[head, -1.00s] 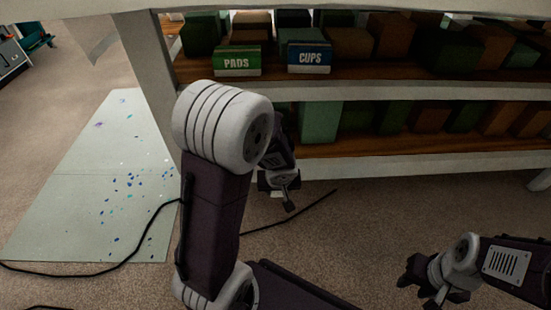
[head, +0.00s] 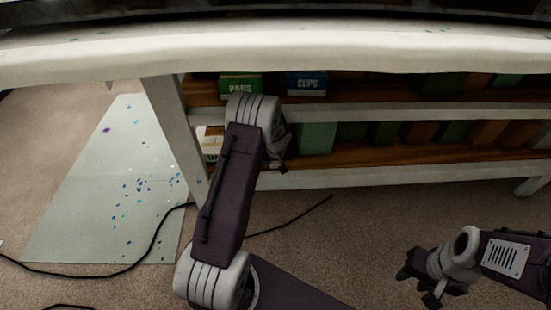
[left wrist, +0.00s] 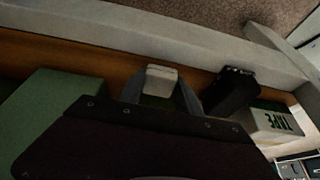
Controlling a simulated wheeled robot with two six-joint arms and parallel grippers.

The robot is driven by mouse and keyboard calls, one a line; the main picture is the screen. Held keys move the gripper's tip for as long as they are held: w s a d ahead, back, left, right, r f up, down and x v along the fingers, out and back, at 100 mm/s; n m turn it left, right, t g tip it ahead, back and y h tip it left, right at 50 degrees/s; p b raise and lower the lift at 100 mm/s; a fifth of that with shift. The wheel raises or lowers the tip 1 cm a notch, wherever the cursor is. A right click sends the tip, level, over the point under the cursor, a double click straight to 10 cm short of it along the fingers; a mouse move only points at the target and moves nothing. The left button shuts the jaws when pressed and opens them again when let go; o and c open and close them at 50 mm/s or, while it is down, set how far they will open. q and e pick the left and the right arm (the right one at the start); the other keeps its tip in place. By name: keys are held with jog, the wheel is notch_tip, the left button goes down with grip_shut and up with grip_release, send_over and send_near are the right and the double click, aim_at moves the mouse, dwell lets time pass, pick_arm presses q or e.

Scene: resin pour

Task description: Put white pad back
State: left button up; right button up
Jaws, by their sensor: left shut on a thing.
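The white pad (left wrist: 161,77) shows as a small pale block between the fingertips of my left gripper (left wrist: 160,92) in the left wrist view. That gripper is shut on it, over the brown lower shelf board. In the head view my left gripper (head: 279,158) is at the front of the lower shelf, partly behind my own arm, and the pad cannot be made out. A green box labelled PADS (head: 240,88) stands on the upper shelf, above and left of it. My right gripper (head: 420,286) is low at the right, its fingers apart and empty.
A blue box labelled CUPS (head: 307,86) stands right of the PADS box. The left wrist view shows a green box (left wrist: 55,105), a dark object (left wrist: 231,91) and a box labelled TAPE (left wrist: 275,126). The white table edge (head: 350,55) overhangs the shelves. A black cable crosses the floor.

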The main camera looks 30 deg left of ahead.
pick_arm(q)
jog(key=shift+w+a+f+b, duration=0.3)
jog(key=shift+w+f+b, duration=0.15)
jog(key=shift+f+b, duration=0.15)
jog(key=shift+f, duration=0.2)
jog(key=shift+f+b, duration=0.15)
jog(key=shift+b, duration=0.25)
jog(key=o, duration=1.2)
